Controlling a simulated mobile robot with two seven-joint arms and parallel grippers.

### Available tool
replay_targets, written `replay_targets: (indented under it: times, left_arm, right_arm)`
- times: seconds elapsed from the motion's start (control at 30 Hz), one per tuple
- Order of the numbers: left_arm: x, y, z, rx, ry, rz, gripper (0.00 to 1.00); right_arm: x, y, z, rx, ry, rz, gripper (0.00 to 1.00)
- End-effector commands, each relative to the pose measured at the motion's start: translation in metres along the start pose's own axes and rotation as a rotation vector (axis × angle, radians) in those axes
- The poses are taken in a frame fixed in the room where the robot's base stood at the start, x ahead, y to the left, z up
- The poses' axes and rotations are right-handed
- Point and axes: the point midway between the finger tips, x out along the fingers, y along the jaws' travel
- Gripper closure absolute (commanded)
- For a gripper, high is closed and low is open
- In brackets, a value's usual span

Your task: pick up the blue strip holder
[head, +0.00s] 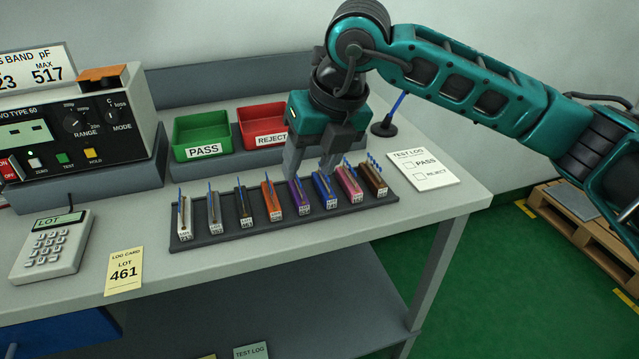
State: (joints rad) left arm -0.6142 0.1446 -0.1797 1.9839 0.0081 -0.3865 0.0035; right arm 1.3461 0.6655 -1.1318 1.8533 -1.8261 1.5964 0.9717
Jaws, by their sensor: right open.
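The blue strip holder (324,192) stands in a dark rack (225,230) on the bench, between a purple holder (299,196) on its left and a pink holder (348,185) on its right. Blue strips rise from its top. My right gripper (309,172) is open and points down just behind the row, its fingers near the purple and blue holders. I see nothing between the fingers. Whether a fingertip touches a holder I cannot tell. My left gripper is not in view.
More holders fill the rack: white, grey, dark, orange (271,201) and brown (373,179). Behind stand a green PASS bin (203,133) and a red REJECT bin (262,122). A test log sheet (423,169) lies right of the rack. A keypad device (52,245) and meter (75,125) are left.

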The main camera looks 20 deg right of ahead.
Motion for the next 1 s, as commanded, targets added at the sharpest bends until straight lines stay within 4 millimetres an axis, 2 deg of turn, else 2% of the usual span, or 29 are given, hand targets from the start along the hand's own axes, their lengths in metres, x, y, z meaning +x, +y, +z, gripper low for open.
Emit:
replay_targets:
  times: [0.03, 0.1, 0.23, 0.6, 0.83, 1.0]
  left_arm:
    - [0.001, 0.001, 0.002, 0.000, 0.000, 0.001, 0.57]
    - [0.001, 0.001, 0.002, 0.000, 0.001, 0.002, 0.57]
    - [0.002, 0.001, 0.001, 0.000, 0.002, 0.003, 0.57]
    - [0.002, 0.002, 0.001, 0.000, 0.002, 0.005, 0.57]
    - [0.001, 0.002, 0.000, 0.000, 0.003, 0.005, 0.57]
    - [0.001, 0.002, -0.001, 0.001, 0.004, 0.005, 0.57]
  right_arm:
    - [-0.009, -0.014, 0.008, 0.017, -0.036, -0.069, 0.47]
    - [-0.018, -0.028, 0.015, 0.039, -0.069, -0.138, 0.47]
    - [-0.021, -0.041, 0.021, 0.061, -0.094, -0.198, 0.47]
    - [0.039, -0.053, 0.027, 0.061, -0.094, -0.199, 0.47]
    - [0.055, -0.057, 0.029, 0.061, -0.095, -0.199, 0.47]
    - [0.080, -0.065, 0.033, 0.060, -0.093, -0.199, 0.47]
